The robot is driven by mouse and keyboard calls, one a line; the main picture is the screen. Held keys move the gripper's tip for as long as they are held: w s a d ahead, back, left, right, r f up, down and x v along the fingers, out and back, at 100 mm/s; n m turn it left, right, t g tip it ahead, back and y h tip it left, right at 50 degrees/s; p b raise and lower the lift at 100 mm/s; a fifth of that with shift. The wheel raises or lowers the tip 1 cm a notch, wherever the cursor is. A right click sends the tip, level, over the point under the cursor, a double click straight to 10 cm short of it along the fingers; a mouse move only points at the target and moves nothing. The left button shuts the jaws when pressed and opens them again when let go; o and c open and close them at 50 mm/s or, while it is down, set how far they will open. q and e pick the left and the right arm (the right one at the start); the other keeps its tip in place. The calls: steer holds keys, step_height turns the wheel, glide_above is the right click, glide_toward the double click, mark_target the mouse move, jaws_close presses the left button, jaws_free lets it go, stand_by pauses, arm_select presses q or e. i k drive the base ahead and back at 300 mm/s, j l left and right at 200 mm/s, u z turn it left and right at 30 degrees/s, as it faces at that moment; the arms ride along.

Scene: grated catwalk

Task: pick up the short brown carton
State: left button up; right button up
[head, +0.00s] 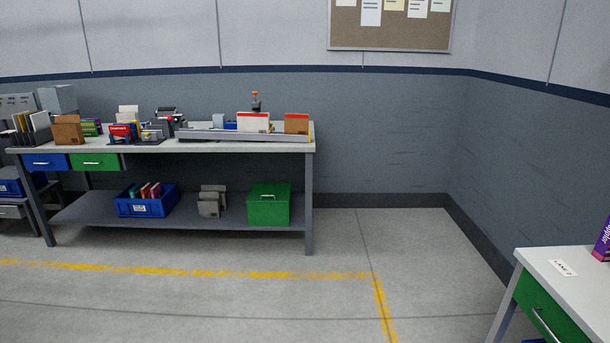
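Two brown box-like things stand on the long grey workbench (215,148) across the room. One brown carton (68,131) is near the bench's left end, beside a dark file holder. The other brown carton (297,124) is near the right end, on or behind a long grey tray, next to a white box with a red top edge. I cannot tell from here which is the short one. Both are small and far off. Neither of my grippers is in view.
Several small items crowd the bench top, including a red box (121,132). The lower shelf holds a blue bin (147,201) and a green box (269,204). A white table (568,268) with a green drawer stands at front right. The marked floor between is clear.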

mark_target(292, 126)
steer(key=i+u, duration=0.15)
steer(key=i, duration=0.45)
steer(key=i+u, duration=0.1)
steer(key=i, duration=0.5)
steer(key=i+l+u, duration=0.15)
steer(key=i, duration=0.4)
steer(key=i+l+u, duration=0.1)
steer(key=i, duration=0.5)
steer(key=i+j, duration=0.15)
steer(key=i, duration=0.6)
steer(key=i+j, duration=0.1)
steer(key=i, duration=0.7)
steer(key=z, duration=0.05)
